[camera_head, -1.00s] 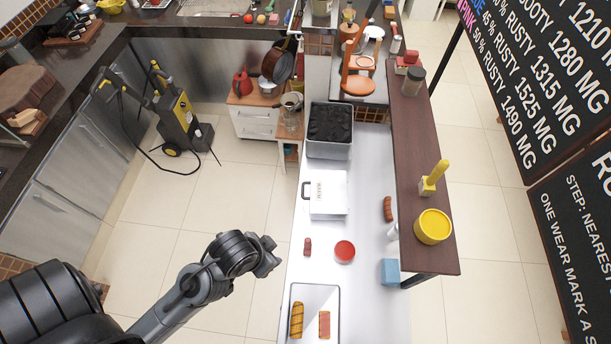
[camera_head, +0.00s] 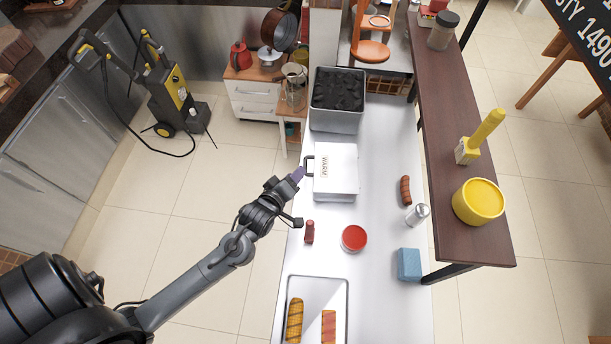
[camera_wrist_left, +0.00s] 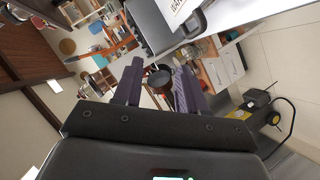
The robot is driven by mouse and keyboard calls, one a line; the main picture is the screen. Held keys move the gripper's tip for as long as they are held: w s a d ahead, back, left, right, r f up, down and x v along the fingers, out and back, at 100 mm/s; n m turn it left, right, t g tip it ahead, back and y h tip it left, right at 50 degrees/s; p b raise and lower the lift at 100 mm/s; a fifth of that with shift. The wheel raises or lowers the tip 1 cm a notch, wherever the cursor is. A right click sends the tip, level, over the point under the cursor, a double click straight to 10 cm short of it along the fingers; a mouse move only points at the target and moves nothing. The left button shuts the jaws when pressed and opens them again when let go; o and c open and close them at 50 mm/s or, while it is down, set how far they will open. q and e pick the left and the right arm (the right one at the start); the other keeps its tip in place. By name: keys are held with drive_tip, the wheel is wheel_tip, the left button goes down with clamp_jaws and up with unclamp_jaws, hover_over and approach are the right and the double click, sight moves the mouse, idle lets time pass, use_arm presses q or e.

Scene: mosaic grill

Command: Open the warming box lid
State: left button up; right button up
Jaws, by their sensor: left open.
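The warming box (camera_head: 336,180) is a white box marked "WARM", standing on the steel counter with its lid (camera_head: 338,158) down. A dark handle (camera_head: 308,166) sticks out from the lid's left side. My left gripper (camera_head: 297,176) is open, with purple fingertips just left of and close to the handle. In the left wrist view my left gripper (camera_wrist_left: 157,78) has its two fingers apart with nothing held between them. The handle (camera_wrist_left: 190,20) and part of the white lid (camera_wrist_left: 172,8) show at the top right there, beyond the fingers. I cannot tell whether the handle is touched.
A charcoal bin (camera_head: 337,120) stands behind the box. A red bottle (camera_head: 309,232), a red-topped bowl (camera_head: 354,238), a sausage (camera_head: 405,190) and a shaker (camera_head: 417,213) are around it. A tray (camera_head: 345,300) lies in front. A raised brown shelf (camera_head: 450,130) borders the right.

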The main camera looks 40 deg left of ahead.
use_arm(q)
drive_tip(key=w+a+f+n+t+y+b, duration=0.3)
drive_tip(key=w+a+f+n+t+b, duration=0.1)
drive_tip(key=a+f+n+b, duration=0.25)
drive_tip(key=shift+m+h, duration=0.65)
drive_tip(key=shift+h, duration=0.25)
drive_tip(key=d+f, duration=0.1)
drive_tip(key=d+f+b, duration=0.1)
drive_tip(key=f, duration=0.1)
drive_tip(key=w+d+f, duration=0.1)
drive_tip(key=d+f, duration=0.1)
drive_tip(key=shift+f, duration=0.15)
use_arm(e)
drive_tip(key=f, duration=1)
drive_tip(key=shift+s+d+f, duration=0.2)
drive_tip(key=shift+d+f, duration=0.05)
drive_tip(key=shift+d, duration=0.1)
use_arm(q)
drive_tip(key=shift+b+x, duration=0.65)
drive_tip(key=shift+x, duration=3.1)
use_arm(e)
drive_tip(key=shift+a+f, duration=0.1)
drive_tip(key=shift+f, duration=0.35)
use_arm(q)
drive_tip(key=shift+s+a+f, duration=0.1)
drive_tip(key=shift+a, duration=0.1)
drive_tip(key=shift+c, duration=0.4)
clamp_jaws()
